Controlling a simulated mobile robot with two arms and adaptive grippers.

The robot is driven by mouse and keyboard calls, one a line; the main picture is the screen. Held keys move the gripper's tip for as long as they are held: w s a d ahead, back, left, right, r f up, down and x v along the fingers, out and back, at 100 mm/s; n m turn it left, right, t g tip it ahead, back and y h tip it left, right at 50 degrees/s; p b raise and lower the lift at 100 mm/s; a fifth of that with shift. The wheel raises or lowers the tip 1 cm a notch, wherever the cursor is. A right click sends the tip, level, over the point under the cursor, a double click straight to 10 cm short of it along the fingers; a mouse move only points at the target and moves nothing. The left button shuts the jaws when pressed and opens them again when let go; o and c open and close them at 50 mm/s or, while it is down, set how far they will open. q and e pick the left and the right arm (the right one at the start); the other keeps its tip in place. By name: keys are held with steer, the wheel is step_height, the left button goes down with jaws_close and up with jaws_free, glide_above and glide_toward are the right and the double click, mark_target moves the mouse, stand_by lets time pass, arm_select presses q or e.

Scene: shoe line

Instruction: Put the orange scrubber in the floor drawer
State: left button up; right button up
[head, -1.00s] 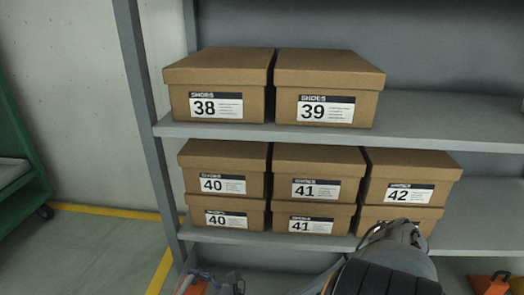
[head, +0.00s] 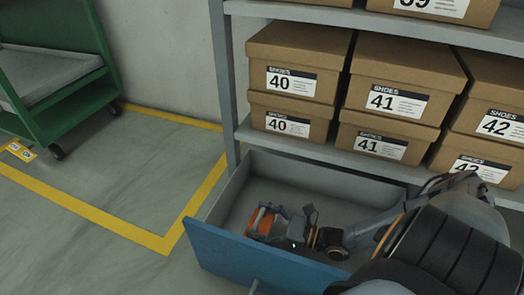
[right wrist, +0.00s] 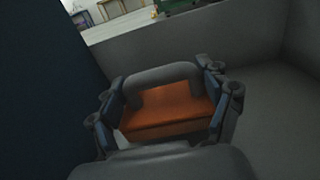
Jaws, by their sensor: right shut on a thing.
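The floor drawer (head: 265,262) is open under the shelf, with a blue front and grey inside walls. My right gripper (head: 264,217) is inside the drawer, near its left end. It is shut on the orange scrubber (head: 265,222), whose orange body shows between the fingers. In the right wrist view the orange scrubber (right wrist: 168,110) sits between the two fingers of my right gripper (right wrist: 165,108), with a grey handle arching over it. The drawer wall (right wrist: 200,40) rises behind it. I cannot tell whether the scrubber touches the drawer floor. My left gripper is not in view.
A shelf with several brown shoe boxes (head: 290,75) stands above the drawer. A green cart (head: 65,85) is at the far left. Yellow floor lines (head: 90,212) run over the clear floor left of the drawer.

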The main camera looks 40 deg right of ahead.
mark_target(269, 230)
step_height(269, 230, down, 4)
steer(key=b, duration=0.2)
steer(key=shift+r+b, duration=0.2)
steer(key=shift+b, duration=0.15)
steer(key=shift+r, duration=0.1)
steer(key=o, duration=1.1)
steer(key=shift+o, duration=0.2)
